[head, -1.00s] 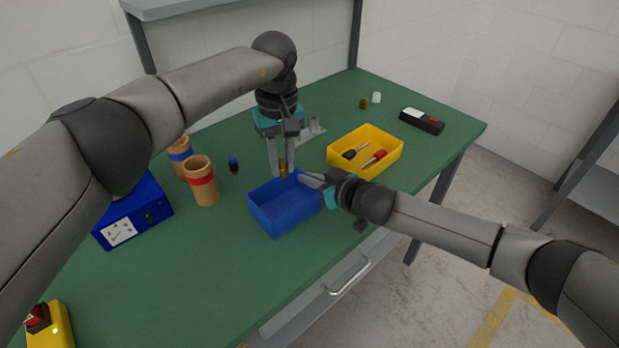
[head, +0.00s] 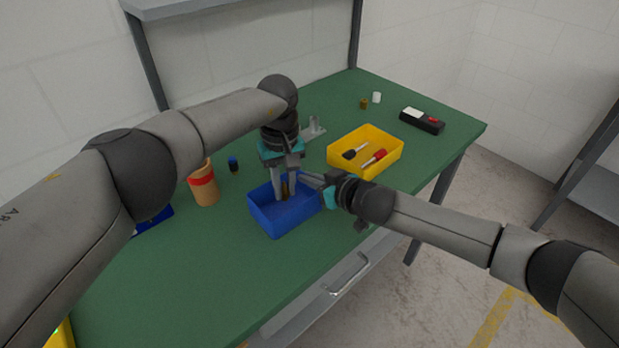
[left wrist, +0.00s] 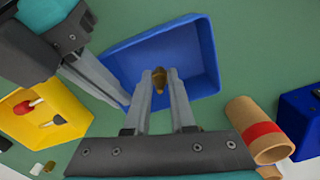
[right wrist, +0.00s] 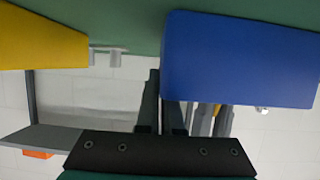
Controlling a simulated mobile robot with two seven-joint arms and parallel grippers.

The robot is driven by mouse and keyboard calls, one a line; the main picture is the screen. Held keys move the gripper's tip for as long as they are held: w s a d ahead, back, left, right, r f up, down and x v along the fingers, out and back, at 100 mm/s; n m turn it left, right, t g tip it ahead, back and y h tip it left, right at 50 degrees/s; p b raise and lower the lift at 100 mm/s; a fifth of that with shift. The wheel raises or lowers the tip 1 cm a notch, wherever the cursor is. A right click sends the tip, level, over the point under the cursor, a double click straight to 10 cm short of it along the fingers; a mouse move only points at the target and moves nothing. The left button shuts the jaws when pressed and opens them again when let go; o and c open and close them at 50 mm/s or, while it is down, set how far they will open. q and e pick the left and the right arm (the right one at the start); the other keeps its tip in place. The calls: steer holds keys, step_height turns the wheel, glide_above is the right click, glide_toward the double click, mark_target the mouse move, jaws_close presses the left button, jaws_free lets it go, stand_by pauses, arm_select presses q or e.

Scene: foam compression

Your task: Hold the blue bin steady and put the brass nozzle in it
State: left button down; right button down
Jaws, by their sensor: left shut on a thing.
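The blue bin (head: 262,215) stands on the green table; it also shows in the left wrist view (left wrist: 198,50) and right wrist view (right wrist: 240,60). My left gripper (head: 284,192) points down into the bin, shut on the brass nozzle (left wrist: 159,76). The nozzle sits between the fingertips, over the bin's inside. Whether it touches the floor is unclear. My right gripper (head: 308,179) is at the bin's far right corner, its fingers on either side of the wall in the right wrist view (right wrist: 162,105). How tightly they close is not clear.
A yellow bin (head: 350,165) with screwdrivers stands right of the blue bin. A black device (head: 422,121) lies at the far right. The table in front is clear.

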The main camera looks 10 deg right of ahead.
arm_select(q)
steer(key=shift+f, duration=0.1)
steer(key=c, duration=0.7)
jaws_free()
step_height(320, 180, up, 12)
steer(key=shift+r, duration=0.1)
arm_select(e)
steer(key=c, duration=1.5)
jaws_free()
steer(key=shift+c, duration=0.2)
steer(key=o, duration=0.5)
steer(key=shift+o, duration=0.2)
steer(key=shift+s, duration=0.1)
